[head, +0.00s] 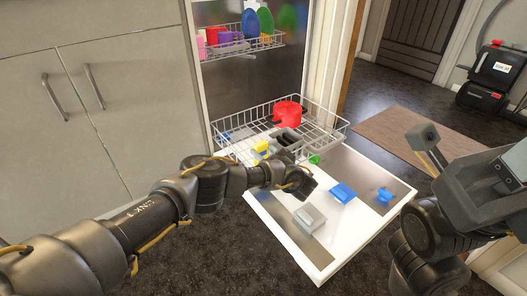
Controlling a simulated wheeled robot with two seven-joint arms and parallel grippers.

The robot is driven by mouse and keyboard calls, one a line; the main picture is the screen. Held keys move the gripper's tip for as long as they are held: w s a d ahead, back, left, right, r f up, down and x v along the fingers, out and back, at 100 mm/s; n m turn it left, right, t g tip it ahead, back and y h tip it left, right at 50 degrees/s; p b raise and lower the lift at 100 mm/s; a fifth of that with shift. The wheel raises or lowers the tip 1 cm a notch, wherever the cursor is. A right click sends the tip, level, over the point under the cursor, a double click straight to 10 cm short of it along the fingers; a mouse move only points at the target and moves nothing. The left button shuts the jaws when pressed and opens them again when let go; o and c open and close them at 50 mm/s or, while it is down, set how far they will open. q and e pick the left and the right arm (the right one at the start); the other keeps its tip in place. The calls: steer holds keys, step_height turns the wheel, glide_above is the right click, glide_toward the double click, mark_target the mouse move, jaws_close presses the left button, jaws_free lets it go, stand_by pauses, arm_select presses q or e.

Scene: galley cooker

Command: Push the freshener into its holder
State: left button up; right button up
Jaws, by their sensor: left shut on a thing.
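My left arm reaches across the open dishwasher door, and my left gripper (287,141) is at the lower wire rack. It is shut on a small piece, which I take to be the freshener; the fingers and wrist mostly hide it. A small yellow block (260,147) shows just left of the fingers; I cannot tell whether they touch. A small green piece (314,160) lies right of the wrist. I cannot make out the holder for certain. My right gripper (425,138) is at the right, away from the door; its jaw gap is not clear.
The lower rack (335,124) is pulled out and holds a red pot (287,111). On the door (277,230) are a grey box (309,218), a blue block (342,193) and a blue piece (384,195). The upper rack (250,46) holds colourful dishes. Cabinets stand left.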

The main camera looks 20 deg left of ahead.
arm_select(q)
steer(key=shift+f, duration=0.25)
steer(key=shift+f+b, duration=1.7)
steer(key=shift+f, duration=0.2)
steer(key=shift+r, duration=0.15)
steer(key=shift+r+p, duration=1.8)
steer(key=shift+p, duration=0.2)
steer(key=shift+f, duration=0.35)
steer(key=shift+f+b, duration=1.45)
steer(key=shift+f, duration=0.15)
